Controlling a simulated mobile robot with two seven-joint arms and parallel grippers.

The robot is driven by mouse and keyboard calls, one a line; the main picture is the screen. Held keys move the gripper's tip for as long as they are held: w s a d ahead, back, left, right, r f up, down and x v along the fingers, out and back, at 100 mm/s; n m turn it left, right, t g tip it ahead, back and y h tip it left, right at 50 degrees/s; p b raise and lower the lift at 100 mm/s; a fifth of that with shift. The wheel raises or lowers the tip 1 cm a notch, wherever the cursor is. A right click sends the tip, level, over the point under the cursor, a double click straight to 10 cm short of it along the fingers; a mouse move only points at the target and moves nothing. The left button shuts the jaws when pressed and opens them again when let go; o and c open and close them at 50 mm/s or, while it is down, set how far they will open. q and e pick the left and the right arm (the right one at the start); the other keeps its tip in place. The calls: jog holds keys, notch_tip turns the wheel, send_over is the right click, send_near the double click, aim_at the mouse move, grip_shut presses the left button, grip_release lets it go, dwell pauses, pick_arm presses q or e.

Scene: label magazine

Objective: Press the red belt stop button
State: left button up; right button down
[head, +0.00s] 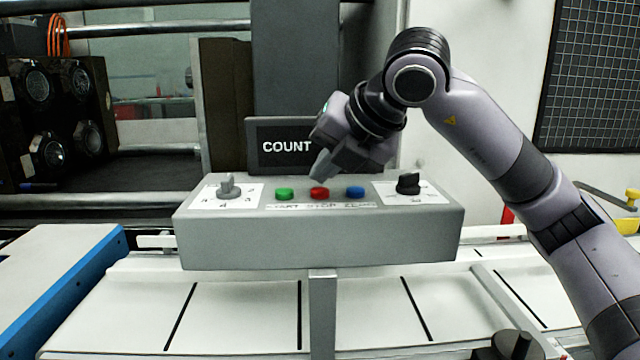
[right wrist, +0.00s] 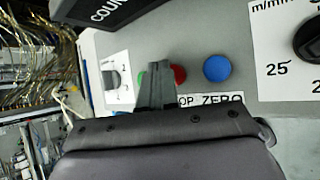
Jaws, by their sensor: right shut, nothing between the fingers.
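The red stop button (head: 320,193) is the middle one of three on the sloped top of a grey control box (head: 320,240). My right gripper (head: 318,177) is shut and empty, with its fingertips pointing down right at the red button. In the right wrist view the shut fingertips (right wrist: 157,68) partly cover the red button (right wrist: 180,76), which shows to their right. I cannot tell whether they touch it. My left gripper is not in view.
A green button (head: 285,194) and a blue button (head: 355,193) flank the red one. Black (head: 408,184) and grey (head: 227,186) knobs stand at the box's ends. A COUNT display (head: 285,147) rises behind. A white slatted belt (head: 240,315) runs below.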

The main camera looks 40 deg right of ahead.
aim_at(326, 191)
jog(key=shift+r, duration=0.45)
jog(key=shift+r, duration=0.1)
notch_tip(326, 191, up, 5)
jog(key=p, duration=0.4)
dwell(0.5)
